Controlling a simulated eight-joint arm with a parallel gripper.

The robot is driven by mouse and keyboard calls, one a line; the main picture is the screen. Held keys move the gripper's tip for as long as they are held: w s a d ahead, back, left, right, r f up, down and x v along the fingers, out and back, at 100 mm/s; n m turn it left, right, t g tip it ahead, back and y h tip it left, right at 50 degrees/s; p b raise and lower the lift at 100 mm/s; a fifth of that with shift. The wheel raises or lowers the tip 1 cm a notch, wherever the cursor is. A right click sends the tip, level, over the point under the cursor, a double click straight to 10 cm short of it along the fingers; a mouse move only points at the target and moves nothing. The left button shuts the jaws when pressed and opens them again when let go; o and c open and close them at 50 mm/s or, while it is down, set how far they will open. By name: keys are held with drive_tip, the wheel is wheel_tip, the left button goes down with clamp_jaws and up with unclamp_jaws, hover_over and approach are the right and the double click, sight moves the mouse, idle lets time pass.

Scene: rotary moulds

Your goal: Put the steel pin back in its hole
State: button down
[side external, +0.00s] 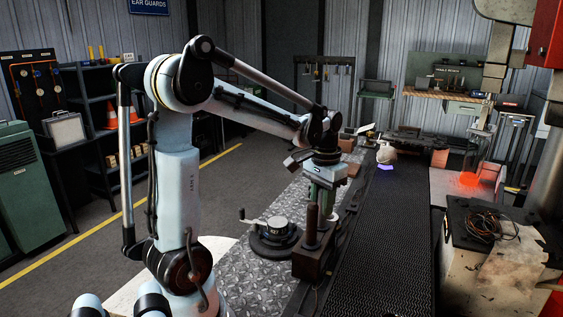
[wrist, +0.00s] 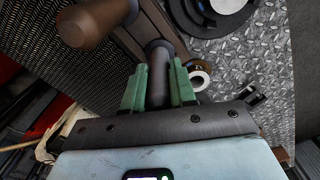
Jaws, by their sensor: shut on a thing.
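My gripper (wrist: 159,68) has two green fingers shut on a grey steel pin (wrist: 158,48). In the side view my gripper (side external: 322,203) points down above a dark brown block (side external: 312,262). In the wrist view the pin lies in line with the block (wrist: 136,40). The pin's lower end is hard to see, so I cannot tell whether it is inside a hole or just above one. The hole itself is hidden.
A brown peg (side external: 312,222) stands upright on the block, close beside my gripper; it also shows in the wrist view (wrist: 90,24). A round mould (side external: 272,238) with a crank handle sits left of the block. A dark mesh belt (side external: 385,240) runs along the right.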

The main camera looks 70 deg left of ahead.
drive_tip(key=c, duration=0.9)
unclamp_jaws()
drive_tip(key=shift+r, duration=0.1)
wheel_tip(320, 180, up, 12)
drive_tip(key=shift+r, duration=0.25)
drive_tip(key=shift+d, duration=0.35)
drive_tip(key=s+d+f+m+t, duration=0.1)
drive_tip(key=d+f+t, duration=0.1)
drive_tip(key=d, duration=0.3)
drive_tip(key=s+d+f+m+t, duration=0.1)
drive_tip(key=d+f+t, duration=0.1)
drive_tip(key=d+f, duration=0.3)
drive_tip(key=s+d+f+m+t, duration=0.1)
drive_tip(key=d+f+t, duration=0.2)
drive_tip(key=d, duration=0.2)
drive_tip(key=shift+s+d+f+m, duration=0.3)
drive_tip(key=shift+s+d+f, duration=0.05)
